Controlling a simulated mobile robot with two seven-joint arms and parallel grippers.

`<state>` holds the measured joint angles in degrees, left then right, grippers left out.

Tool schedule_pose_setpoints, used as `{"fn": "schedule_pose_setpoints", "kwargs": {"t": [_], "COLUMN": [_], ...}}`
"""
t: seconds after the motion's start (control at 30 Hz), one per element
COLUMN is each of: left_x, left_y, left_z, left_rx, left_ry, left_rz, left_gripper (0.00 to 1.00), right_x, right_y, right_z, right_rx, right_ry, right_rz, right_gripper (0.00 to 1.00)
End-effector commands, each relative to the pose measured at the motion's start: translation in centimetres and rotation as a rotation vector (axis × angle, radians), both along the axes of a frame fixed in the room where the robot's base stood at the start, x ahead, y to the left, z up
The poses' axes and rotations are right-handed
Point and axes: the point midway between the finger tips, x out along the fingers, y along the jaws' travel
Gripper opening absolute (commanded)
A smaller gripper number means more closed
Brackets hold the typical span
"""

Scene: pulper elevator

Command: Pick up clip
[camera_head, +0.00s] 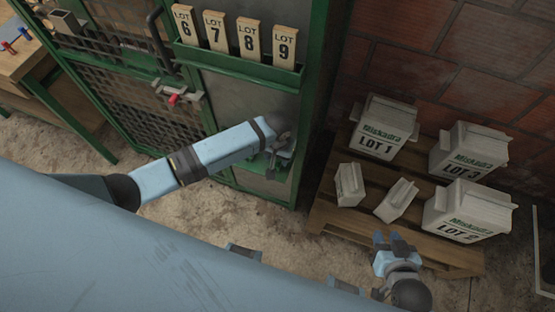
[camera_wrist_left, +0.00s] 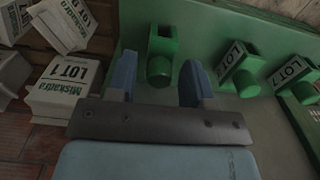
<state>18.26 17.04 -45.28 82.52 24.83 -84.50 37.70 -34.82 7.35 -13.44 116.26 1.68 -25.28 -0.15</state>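A green clip-like piece (camera_wrist_left: 162,48) with a square opening and a round peg is on the green panel in the left wrist view. It lies ahead of the gap between the fingers of my left gripper (camera_wrist_left: 157,80), which is open with nothing between them. Contact is not visible. In the head view my left gripper (camera_head: 282,143) is at the lower part of the green-framed door and hides most of this spot. Small red and blue clip-like items (camera_head: 14,40) lie on the workbench at far left. My right gripper (camera_head: 392,242) looks open and empty in front of the pallet.
A green rack (camera_head: 240,66) holds tags LOT 6 to LOT 9 on the door. A latch with a red part (camera_head: 173,99) is left of it. Concrete floor lies below the door.

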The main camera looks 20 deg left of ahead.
Motion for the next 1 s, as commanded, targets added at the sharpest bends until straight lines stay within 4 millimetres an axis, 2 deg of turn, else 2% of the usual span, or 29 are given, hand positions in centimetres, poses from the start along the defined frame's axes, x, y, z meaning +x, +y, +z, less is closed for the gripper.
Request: {"fn": "schedule_pose_setpoints", "kwargs": {"t": [0.03,0.17,0.2,0.67,0.87,1.0], "left_x": [0.0,0.0,0.0,-0.4,-0.4,-0.4], "left_y": [0.0,0.0,0.0,0.0,0.0,0.0], "left_z": [0.0,0.0,0.0,0.6,3.2,5.8], "left_rx": [0.0,0.0,0.0,-0.001,-0.002,-0.002], "left_ry": [0.0,0.0,0.0,0.001,-0.001,-0.002], "left_rz": [0.0,0.0,0.0,0.0,0.0,0.0], "left_gripper": [0.34,0.04,0.0,0.0,0.0,0.0], "right_x": [0.0,0.0,0.0,0.0,0.0,0.0], "right_y": [0.0,0.1,0.1,0.0,-0.1,-0.1], "right_z": [0.0,0.0,0.0,0.0,0.4,0.6], "right_rx": [0.001,0.002,0.002,0.0,-0.002,-0.005], "right_ry": [-0.001,-0.002,-0.002,0.001,-0.005,-0.008], "right_rz": [0.001,0.0,0.0,0.0,0.0,0.001], "right_gripper": [0.34,0.34,0.34,0.34,0.34,0.34]}}
